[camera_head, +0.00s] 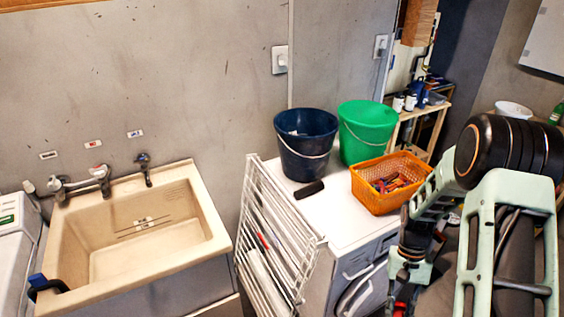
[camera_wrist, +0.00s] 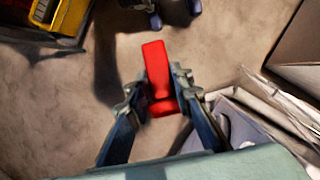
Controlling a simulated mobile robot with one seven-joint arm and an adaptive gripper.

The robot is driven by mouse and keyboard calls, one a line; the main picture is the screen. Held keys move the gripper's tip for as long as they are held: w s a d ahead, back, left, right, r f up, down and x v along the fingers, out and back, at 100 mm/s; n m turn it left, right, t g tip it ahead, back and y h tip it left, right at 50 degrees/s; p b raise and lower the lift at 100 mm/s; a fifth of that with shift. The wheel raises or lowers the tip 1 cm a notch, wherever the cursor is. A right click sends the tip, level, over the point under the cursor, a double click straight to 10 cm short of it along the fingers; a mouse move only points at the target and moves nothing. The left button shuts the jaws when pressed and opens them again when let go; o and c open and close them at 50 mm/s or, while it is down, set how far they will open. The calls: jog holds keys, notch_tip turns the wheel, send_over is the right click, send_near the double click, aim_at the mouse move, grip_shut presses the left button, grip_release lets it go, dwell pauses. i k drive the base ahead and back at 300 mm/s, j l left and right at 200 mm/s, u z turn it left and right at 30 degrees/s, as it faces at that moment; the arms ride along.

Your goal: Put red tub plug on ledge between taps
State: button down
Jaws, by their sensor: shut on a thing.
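The red tub plug (camera_wrist: 157,70) is between the fingers of my gripper (camera_wrist: 158,88) in the wrist view, which is shut on it above the bare floor. In the head view my gripper (camera_head: 403,287) is at the lower right, in front of the washing machine, with a bit of red at its lower end. The cream sink (camera_head: 215,225) stands at the left, well apart from my gripper. Its back ledge (camera_head: 124,188) lies between the left tap (camera_head: 100,178) and the right tap (camera_head: 144,168).
A white drying rack (camera_head: 268,235) stands between the sink and the white machine (camera_head: 328,210). On the machine are a dark blue bucket (camera_head: 305,150), a green bucket (camera_head: 368,140) and an orange basket (camera_head: 375,198). A yellow crate (camera_wrist: 70,18) shows in the wrist view.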

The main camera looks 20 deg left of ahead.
aim_at(130, 188)
jog(key=k+j+u, duration=0.15)
jog(key=j, duration=0.15)
jog(key=j+u, duration=0.1)
jog(key=j, duration=0.2)
jog(key=k+j, duration=0.1)
jog(key=j, duration=0.5)
jog(key=k+u, duration=0.05)
